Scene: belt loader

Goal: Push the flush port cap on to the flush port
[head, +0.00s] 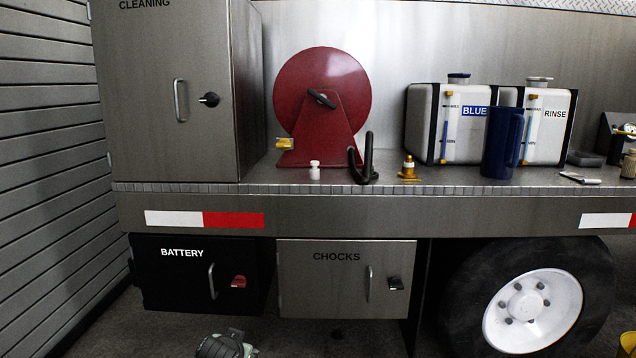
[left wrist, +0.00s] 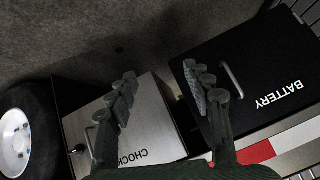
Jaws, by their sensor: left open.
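A small white capped piece (head: 314,170) stands upright on the deck in front of the red reel. A brass, cone-shaped fitting (head: 408,168) stands further right on the deck. Neither is labelled, so I cannot tell for sure which is the flush port cap and which is the flush port. My left gripper (left wrist: 160,72) is open and empty in the left wrist view, in front of the battery and chocks boxes and below the deck. It touches neither piece. Part of my left arm shows at the bottom of the head view. My right gripper is not in view.
The red reel (head: 322,95) carries a yellow fitting (head: 285,143). A black hook (head: 362,165) stands beside it. A blue jug (head: 501,143) stands before the blue tank (head: 430,125) and rinse tank (head: 550,130). The cleaning cabinet (head: 165,130) bounds the deck on the left.

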